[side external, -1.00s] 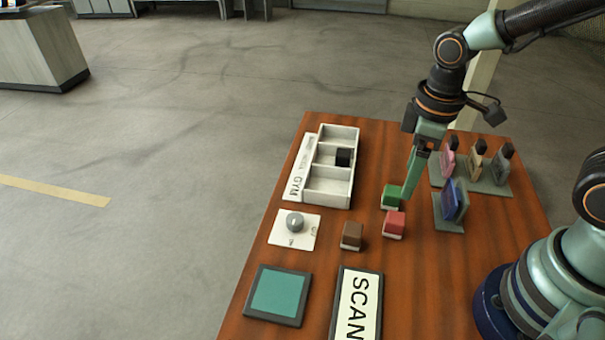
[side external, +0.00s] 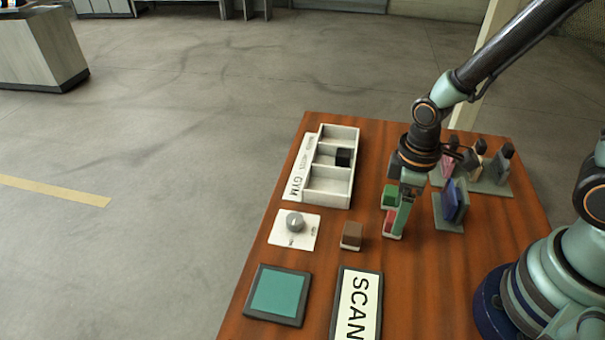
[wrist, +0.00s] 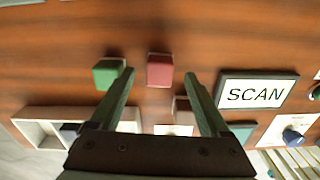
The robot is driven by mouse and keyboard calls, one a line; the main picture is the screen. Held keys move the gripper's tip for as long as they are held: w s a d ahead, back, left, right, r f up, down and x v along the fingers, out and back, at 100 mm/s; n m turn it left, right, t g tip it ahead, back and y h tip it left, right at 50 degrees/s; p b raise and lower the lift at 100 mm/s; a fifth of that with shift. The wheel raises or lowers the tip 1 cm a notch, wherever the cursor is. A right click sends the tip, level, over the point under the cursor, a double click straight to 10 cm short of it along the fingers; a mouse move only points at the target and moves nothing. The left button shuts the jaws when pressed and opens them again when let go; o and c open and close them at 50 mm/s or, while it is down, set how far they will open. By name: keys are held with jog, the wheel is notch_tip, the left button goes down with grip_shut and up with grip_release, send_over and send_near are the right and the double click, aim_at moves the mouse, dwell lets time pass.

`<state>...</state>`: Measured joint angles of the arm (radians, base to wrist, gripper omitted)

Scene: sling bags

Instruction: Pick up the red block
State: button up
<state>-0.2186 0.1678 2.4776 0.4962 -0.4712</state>
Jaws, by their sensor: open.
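The red block (side external: 388,219), with a pale base, stands on the wooden table, partly hidden behind a green finger of mine in the side view. In the wrist view the red block (wrist: 160,68) lies between my two spread fingertips, with a gap on each side. My gripper (side external: 398,228) points down at the block, open and empty; its spread fingers also show in the wrist view (wrist: 160,78). I cannot tell exactly how low the fingertips are against the block.
A green block (side external: 389,193) is close beside the red one, and a brown block (side external: 351,234) stands to the left. A divided tray (side external: 327,198), a dial plate (side external: 281,232), a teal pad (side external: 278,293), a SCAN sign (side external: 346,310) and a rack with a blue bag (side external: 452,200) surround them.

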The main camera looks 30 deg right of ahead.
jog(key=shift+w+f, duration=0.1)
jog(key=shift+f, duration=2.05)
grip_shut()
jog(key=shift+r, duration=0.2)
